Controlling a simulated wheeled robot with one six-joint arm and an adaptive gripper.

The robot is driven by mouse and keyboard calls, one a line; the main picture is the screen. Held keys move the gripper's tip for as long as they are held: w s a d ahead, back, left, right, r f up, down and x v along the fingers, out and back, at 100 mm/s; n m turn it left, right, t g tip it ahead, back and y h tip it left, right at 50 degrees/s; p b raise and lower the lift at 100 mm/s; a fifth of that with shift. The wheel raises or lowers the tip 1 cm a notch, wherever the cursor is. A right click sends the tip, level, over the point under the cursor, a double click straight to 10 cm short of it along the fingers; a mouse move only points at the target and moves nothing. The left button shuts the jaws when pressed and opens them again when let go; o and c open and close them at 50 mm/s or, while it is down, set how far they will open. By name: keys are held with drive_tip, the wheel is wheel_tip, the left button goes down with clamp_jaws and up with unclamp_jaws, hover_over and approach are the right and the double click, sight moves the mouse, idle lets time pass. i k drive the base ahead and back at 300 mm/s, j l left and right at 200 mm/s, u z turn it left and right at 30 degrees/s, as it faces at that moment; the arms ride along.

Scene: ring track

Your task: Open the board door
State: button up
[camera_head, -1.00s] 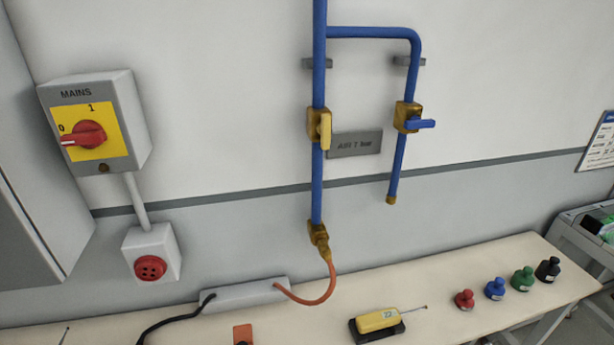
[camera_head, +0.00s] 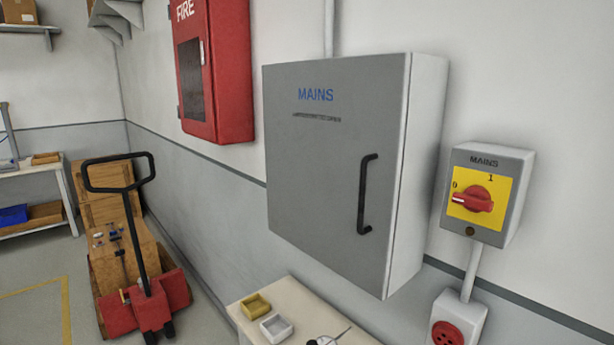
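The board is a grey wall cabinet marked MAINS (camera_head: 315,190), in the middle of the head view. Its front door looks closed. A black bar handle (camera_head: 364,194) stands upright on the right side of the door. My gripper is not in view, so its distance from the handle does not show.
A mains switch box (camera_head: 505,200) with a red knob turned toward 0 hangs right of the cabinet, above a red socket (camera_head: 446,335). A red FIRE cabinet (camera_head: 228,80) hangs left. A bench (camera_head: 290,295) with small trays stands below. A pallet truck (camera_head: 150,308) stands on the left floor.

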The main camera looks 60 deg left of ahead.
sight(335, 128)
drive_tip(key=u, duration=1.55)
